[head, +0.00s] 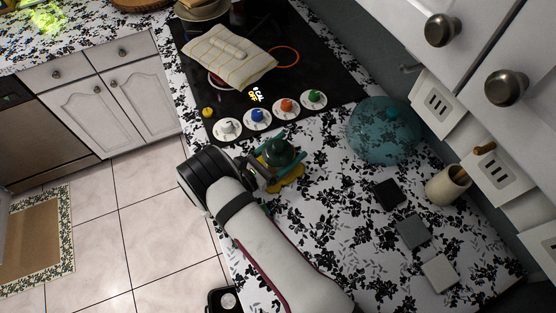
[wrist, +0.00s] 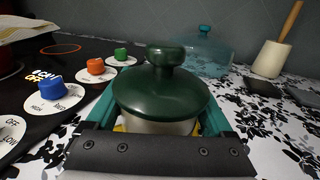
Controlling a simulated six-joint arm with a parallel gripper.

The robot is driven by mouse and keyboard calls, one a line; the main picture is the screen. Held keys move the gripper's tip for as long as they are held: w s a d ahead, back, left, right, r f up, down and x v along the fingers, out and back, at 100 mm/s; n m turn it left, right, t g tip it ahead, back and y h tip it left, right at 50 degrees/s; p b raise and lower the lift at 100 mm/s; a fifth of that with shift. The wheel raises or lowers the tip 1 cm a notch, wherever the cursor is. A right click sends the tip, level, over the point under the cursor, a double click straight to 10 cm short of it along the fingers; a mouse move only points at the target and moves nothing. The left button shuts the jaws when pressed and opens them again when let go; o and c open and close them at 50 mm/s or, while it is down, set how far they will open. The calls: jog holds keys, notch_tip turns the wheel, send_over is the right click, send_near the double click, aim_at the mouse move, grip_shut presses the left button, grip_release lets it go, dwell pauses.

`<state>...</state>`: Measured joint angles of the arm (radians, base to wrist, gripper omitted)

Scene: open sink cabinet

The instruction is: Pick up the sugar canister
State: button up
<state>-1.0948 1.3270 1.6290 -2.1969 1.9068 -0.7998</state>
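The sugar canister, taken to be the pot with a dark green domed lid and knob (head: 278,151), stands upright on the counter. In the wrist view, the canister (wrist: 160,92) is centred, with its pale body partly showing below the lid. My gripper (head: 288,156) is around it, one teal finger on each side; both fingers also show in the wrist view (wrist: 160,112). Narrow yellow gaps show between body and fingers, so the gripper looks open. A yellow piece (head: 292,180) lies under or beside the canister. The canister's base is hidden.
A black stovetop (head: 330,85) with several coloured knobs lies just behind. A teal glass dome (head: 380,135) stands to the right, near a cream utensil holder (head: 445,188) by the wall. Dark and grey square tiles (head: 412,232) lie on the patterned counter. Cabinet doors overhang at upper right.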

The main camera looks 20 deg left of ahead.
jog(key=c, duration=0.9)
jog(key=shift+o, duration=0.2)
jog(key=shift+r, duration=0.2)
